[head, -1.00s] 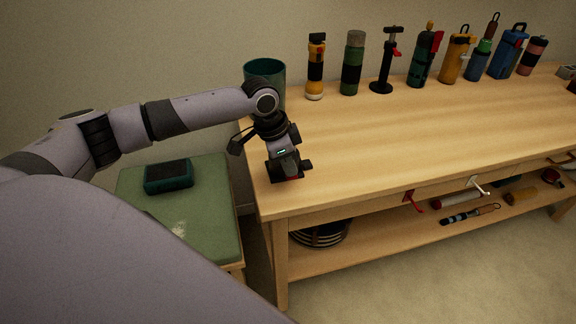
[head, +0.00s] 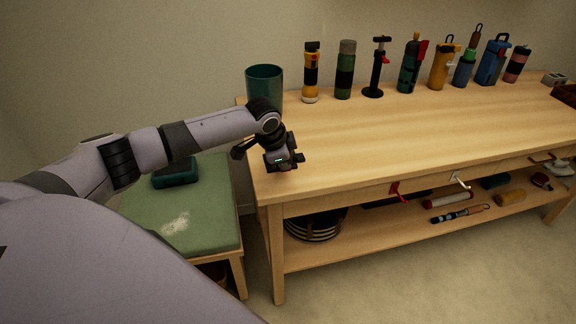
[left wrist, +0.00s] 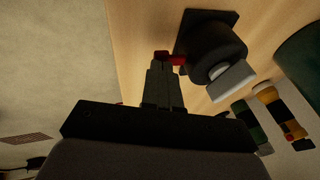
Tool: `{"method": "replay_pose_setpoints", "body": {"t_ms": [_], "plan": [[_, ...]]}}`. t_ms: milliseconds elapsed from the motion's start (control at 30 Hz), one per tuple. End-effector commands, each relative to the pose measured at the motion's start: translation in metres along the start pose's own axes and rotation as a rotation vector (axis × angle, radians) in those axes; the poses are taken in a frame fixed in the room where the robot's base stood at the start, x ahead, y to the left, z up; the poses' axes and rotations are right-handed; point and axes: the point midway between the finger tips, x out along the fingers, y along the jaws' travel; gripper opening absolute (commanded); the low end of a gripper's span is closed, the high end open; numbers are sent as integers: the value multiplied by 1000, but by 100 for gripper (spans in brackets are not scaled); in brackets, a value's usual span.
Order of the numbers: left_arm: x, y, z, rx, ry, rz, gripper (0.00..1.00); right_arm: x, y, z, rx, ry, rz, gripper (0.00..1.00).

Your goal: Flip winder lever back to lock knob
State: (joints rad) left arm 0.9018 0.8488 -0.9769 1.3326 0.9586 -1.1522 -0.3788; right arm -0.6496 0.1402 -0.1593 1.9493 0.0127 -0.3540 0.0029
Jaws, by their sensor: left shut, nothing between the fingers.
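The winder shows in the left wrist view as a black round body (left wrist: 213,48) on a flat dark square base (left wrist: 204,17), with a grey-white block (left wrist: 230,82) on one side. A short red lever (left wrist: 171,58) sticks out of it. My left gripper (left wrist: 160,66) is shut and empty, its fingertips right at the red lever; I cannot tell whether they touch. In the head view my left gripper (head: 287,158) is low over the left front corner of the wooden table (head: 380,135), and the gripper and wrist largely hide the winder. My right gripper is in neither view.
A dark green cup (head: 264,84) stands behind my left wrist. Several bottles and tools, such as a yellow-black one (head: 311,75), line the table's back. A green-topped stool (head: 190,218) with a teal box stands at left. The table's middle is clear.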

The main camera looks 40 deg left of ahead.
Motion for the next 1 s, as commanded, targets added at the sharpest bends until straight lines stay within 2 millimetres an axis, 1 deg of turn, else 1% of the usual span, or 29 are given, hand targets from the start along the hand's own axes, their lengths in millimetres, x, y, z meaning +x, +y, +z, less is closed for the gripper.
{"method": "replay_pose_setpoints", "body": {"t_ms": [67,367,700,1000], "plan": [[2,-6,4,5,-2,-20,0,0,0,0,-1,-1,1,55],[1,-6,3,4,-1,-17,0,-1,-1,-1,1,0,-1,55],[-2,-20,2,3,0,-15,0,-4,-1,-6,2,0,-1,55],[-1,-20,3,4,0,-15,0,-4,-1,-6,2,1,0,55]]}}
